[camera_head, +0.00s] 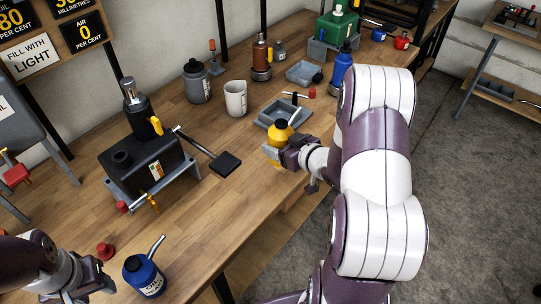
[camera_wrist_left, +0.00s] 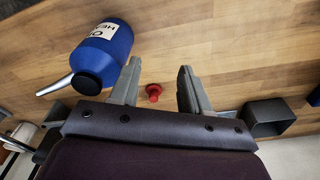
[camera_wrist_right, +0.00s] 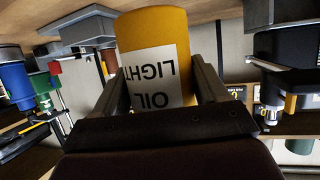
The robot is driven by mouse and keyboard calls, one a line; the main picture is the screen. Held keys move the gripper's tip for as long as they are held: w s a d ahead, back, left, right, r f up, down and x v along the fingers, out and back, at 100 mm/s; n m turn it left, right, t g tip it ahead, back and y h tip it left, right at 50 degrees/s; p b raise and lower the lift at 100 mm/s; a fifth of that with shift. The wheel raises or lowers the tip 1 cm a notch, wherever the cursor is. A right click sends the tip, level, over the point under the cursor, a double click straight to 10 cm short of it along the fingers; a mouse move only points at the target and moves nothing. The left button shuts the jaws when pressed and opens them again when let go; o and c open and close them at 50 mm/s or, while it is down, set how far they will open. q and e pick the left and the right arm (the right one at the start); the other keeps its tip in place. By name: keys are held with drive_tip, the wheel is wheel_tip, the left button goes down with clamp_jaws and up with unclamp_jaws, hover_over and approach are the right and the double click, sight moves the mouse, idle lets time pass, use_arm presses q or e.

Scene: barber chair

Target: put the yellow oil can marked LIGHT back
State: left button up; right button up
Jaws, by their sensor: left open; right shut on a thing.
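The yellow oil can (camera_head: 279,134) has a black cap and a white label reading OIL LIGHT, which shows in the right wrist view (camera_wrist_right: 158,72). My right gripper (camera_head: 290,152) is shut on it, beside the grey tray near the bench's front edge. The gripper partly hides the can in the head view. My left gripper (camera_head: 93,287) is open and empty at the lower left, beside a blue oil can (camera_head: 144,276) with a spout. In the left wrist view a small red cap (camera_wrist_left: 154,93) shows between its open fingers, and the blue can (camera_wrist_left: 103,52) lies outside them.
A grey tray (camera_head: 270,117) stands just behind the yellow can. A black tank on a stand (camera_head: 148,166), a beige mug (camera_head: 236,98) and a grey can (camera_head: 197,82) are to the left. A blue bottle (camera_head: 342,72) stands behind the right arm. The bench front between the grippers is mostly clear.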

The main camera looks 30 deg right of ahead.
drive_tip(key=shift+w+a+f, duration=0.3)
drive_tip(key=shift+w+f, duration=0.1)
drive_tip(key=shift+w, duration=0.25)
drive_tip(key=shift+w+a+f, duration=0.3)
drive_tip(key=shift+w+f, duration=0.1)
drive_tip(key=shift+w, duration=0.2)
drive_tip(key=shift+w+a+f, duration=0.1)
drive_tip(key=shift+w+f, duration=0.05)
drive_tip(key=shift+f, duration=2.05)
drive_tip(key=o, duration=1.5)
drive_tip(key=shift+r, duration=0.3)
drive_tip(key=v, duration=1.2)
drive_tip(key=s+a+r+m+g+h, duration=0.1)
drive_tip(key=s+a+r+g+h, duration=0.1)
drive_tip(key=s+a+g, duration=0.7)
drive_tip(key=a+g, duration=0.2)
drive_tip(key=a, duration=0.3)
drive_tip(key=shift+m+g, duration=0.4)
